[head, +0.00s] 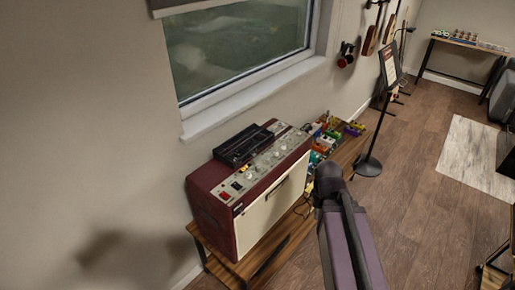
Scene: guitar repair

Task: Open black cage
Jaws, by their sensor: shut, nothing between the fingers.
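A low black slatted box (243,145), which may be the black cage, lies on top of a dark red amplifier (212,212) below the window. I cannot tell whether it has a door or lid, or whether it is open. Part of my arm reaches up from the bottom edge, right of the amplifier, and ends in a dark rounded joint. My gripper is not visible in this view.
The amplifier stands on a wooden bench (267,262) against the wall. Several colourful pedals (322,137) lie behind it. A black stand (368,165) is on the floor beyond. The wooden floor (420,220) on the right is mostly clear.

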